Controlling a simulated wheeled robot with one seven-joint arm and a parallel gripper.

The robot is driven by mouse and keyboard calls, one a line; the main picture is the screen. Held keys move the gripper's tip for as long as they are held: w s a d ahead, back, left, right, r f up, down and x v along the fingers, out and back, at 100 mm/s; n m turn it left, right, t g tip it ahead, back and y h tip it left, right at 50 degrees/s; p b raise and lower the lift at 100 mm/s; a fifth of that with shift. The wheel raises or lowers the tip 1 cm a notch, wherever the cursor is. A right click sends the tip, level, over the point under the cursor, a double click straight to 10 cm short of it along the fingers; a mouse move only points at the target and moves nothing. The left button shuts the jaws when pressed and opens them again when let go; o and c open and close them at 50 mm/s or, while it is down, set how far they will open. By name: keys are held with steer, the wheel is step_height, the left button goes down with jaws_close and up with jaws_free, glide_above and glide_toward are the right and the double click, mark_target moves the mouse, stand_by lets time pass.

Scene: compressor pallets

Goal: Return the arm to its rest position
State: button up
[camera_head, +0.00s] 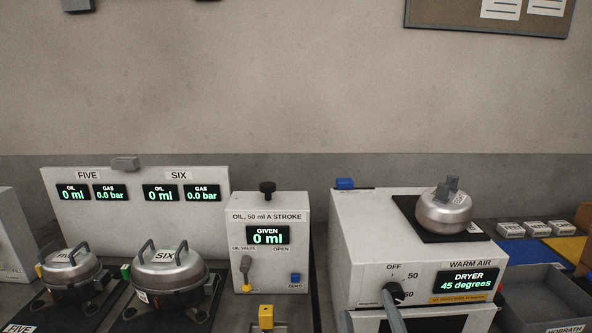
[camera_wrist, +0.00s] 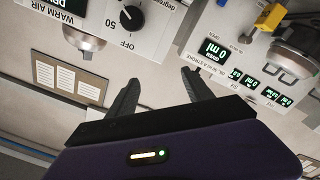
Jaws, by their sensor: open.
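My gripper (camera_wrist: 160,77) shows in the wrist view with its two dark fingers apart and nothing between them. Beyond the fingers are the fronts of the warm-air dryer and the oil dispenser, seen tilted and nearly upside down. The fingers look clear of both, though the exact gap cannot be told. In the head view I cannot clearly make out my gripper. The white dryer (camera_head: 353,245) stands at the right and reads 45 degrees. Its dark dial (camera_wrist: 132,18) shows near the top of the wrist view.
The oil dispenser (camera_head: 284,204) reads 0 ml. Compressors five (camera_head: 70,262) and six (camera_head: 171,257) stand at the left under gauges reading zero. Another metal compressor (camera_head: 443,213) sits on the dryer's top. A grey tray (camera_head: 540,290) is at the right.

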steer(key=s+d+f+m+g, duration=0.1)
steer(key=s+f, duration=0.3)
steer(key=s, duration=0.7)
steer(key=s+d+f+m+g, duration=0.1)
steer(key=s+d+f+m, duration=0.2)
steer(key=s, duration=0.9)
steer(key=s+d+f+m+g, duration=0.1)
steer(key=s+d+f+m, duration=0.2)
steer(key=s, duration=0.9)
step_height(320, 180, down, 3)
steer(key=shift+d+f+y, duration=0.2)
steer(key=shift+d+y, duration=0.1)
steer(key=shift+d, duration=0.3)
